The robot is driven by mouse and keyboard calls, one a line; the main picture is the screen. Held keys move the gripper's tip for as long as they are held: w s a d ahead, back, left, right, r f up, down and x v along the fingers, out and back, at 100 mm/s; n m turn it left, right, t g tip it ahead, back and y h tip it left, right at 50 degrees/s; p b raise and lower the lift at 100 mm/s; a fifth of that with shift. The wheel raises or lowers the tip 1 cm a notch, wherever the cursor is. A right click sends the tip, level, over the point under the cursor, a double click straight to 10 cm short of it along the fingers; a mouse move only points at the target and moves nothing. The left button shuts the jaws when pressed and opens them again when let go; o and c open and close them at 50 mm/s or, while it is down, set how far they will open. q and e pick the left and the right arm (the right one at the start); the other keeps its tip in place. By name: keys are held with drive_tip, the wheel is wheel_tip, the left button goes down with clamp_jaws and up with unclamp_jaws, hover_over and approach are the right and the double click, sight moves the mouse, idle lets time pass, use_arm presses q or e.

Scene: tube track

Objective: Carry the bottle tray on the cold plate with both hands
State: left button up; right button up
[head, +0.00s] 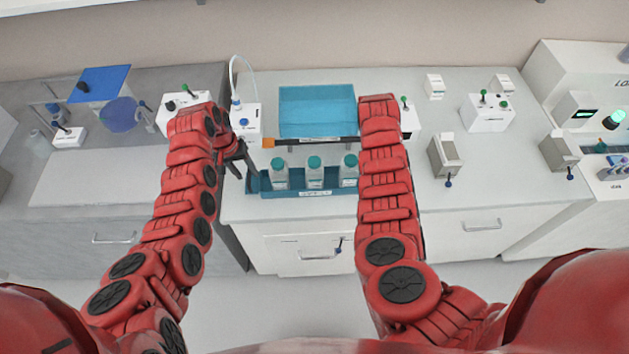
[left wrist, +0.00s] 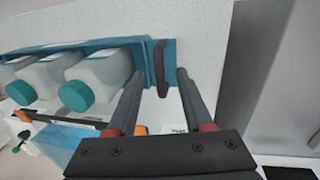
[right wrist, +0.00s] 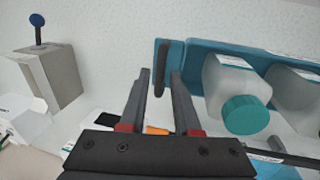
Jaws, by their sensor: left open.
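The bottle tray (head: 316,192) is a teal tray at the front of the middle bench, holding white bottles (head: 314,172) with teal caps. A dark handle (left wrist: 161,70) stands at one end, and another dark handle (right wrist: 162,68) at the other end. My left gripper (head: 240,160) is open, its fingers on either side of the near handle in the left wrist view. My right gripper (right wrist: 160,74) is open, its fingers on either side of the other handle; my right arm hides it in the head view. The blue cold plate (head: 318,108) lies behind the tray.
A dark bar with an orange end (head: 268,142) runs between the tray and the cold plate. A white device with a tube (head: 244,118) stands left of the plate. A grey block (head: 445,157) and a white box (head: 487,113) stand to the right.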

sight(248, 176)
use_arm(q)
drive_tip(key=shift+d+f, duration=0.15)
drive_tip(key=shift+f, duration=0.6)
drive_tip(key=shift+d+f, duration=0.15)
drive_tip(key=shift+f, duration=0.6)
use_arm(e)
drive_tip(key=shift+d+f, duration=0.15)
drive_tip(key=shift+f, duration=0.6)
drive_tip(key=shift+d+f, duration=0.15)
drive_tip(key=shift+f, duration=0.55)
use_arm(q)
drive_tip(key=c, duration=0.5)
use_arm(e)
drive_tip(key=c, duration=0.5)
use_arm(q)
clamp_jaws()
drive_tip(key=shift+r, duration=0.1)
use_arm(e)
drive_tip(key=shift+r, duration=0.1)
